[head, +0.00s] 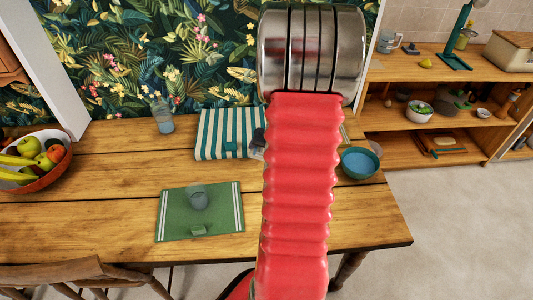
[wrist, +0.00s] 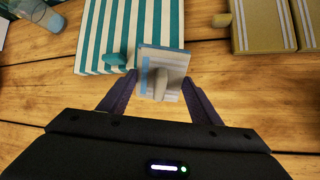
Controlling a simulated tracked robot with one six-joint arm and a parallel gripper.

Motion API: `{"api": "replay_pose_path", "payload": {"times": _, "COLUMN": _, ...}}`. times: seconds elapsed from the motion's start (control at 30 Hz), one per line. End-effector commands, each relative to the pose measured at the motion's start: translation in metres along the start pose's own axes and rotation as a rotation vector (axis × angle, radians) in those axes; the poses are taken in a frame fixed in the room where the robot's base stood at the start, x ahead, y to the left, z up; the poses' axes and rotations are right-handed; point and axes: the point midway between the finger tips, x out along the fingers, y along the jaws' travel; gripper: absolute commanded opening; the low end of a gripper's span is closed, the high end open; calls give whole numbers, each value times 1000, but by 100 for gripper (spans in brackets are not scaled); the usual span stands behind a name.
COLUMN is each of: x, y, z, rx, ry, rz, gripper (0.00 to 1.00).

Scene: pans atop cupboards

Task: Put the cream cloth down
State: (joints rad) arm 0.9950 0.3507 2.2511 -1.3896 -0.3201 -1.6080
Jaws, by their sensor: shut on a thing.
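My gripper (wrist: 162,95) is shut on a small pale cream-grey folded cloth (wrist: 177,60) with a bluish stripe along its left side. In the wrist view the cloth sits between the two dark fingers, over the near right edge of a teal-and-white striped cloth (wrist: 110,35). I cannot tell whether the cream cloth touches the table (wrist: 50,105). In the head view my red arm hides most of the gripper, and only a pale bit of the held cloth (head: 256,153) shows beside the striped cloth (head: 208,135).
A green mat (head: 225,215) with a glass (head: 197,198) lies nearer on the table. A blue bowl (head: 358,163) stands right of my arm, a fruit bowl (head: 60,167) far left. An olive cloth (wrist: 260,25) lies right in the wrist view. Bare wood lies between.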

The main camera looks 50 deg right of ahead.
Motion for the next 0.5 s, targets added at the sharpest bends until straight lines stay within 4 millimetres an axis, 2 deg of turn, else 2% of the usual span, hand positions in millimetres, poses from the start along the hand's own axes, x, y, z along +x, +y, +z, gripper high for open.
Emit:
{"api": "replay_pose_path", "payload": {"times": 0.17, "x": 4, "y": -2, "z": -3, "rx": 2, "ry": 1, "rz": -1, "gripper": 31}}
{"api": "replay_pose_path", "payload": {"times": 0.5, "x": 26, "y": -12, "z": -18, "rx": 2, "ry": 1, "rz": -1, "gripper": 31}}
